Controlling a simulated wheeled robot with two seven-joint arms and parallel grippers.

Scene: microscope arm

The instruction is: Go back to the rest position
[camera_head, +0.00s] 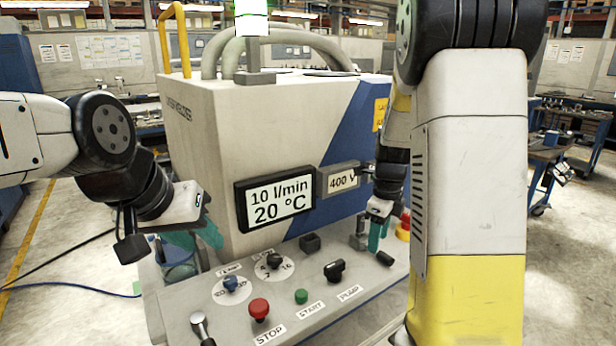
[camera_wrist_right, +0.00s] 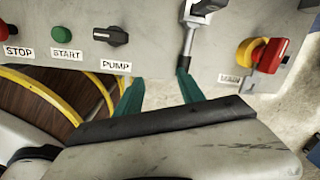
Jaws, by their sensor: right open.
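My left gripper (camera_head: 197,234), with teal fingers, hangs at the left end of the control panel (camera_head: 190,298). Its fingers look spread with nothing between them, near a blue-grey round container. My right gripper (camera_head: 376,234) is over the panel's right part, partly hidden by my own right arm. In the right wrist view its two teal fingers (camera_wrist_right: 160,78) are apart and empty. The right finger is close to a metal lever (camera_wrist_right: 189,42) with a black grip; contact cannot be told.
The panel carries a red STOP button (camera_head: 259,308), a green START button (camera_head: 301,296), a black PUMP knob (camera_head: 334,270) and a red-yellow switch (camera_wrist_right: 263,54). The large machine (camera_head: 205,150) with a display (camera_head: 275,201) rises behind. Open floor lies left, with a cable.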

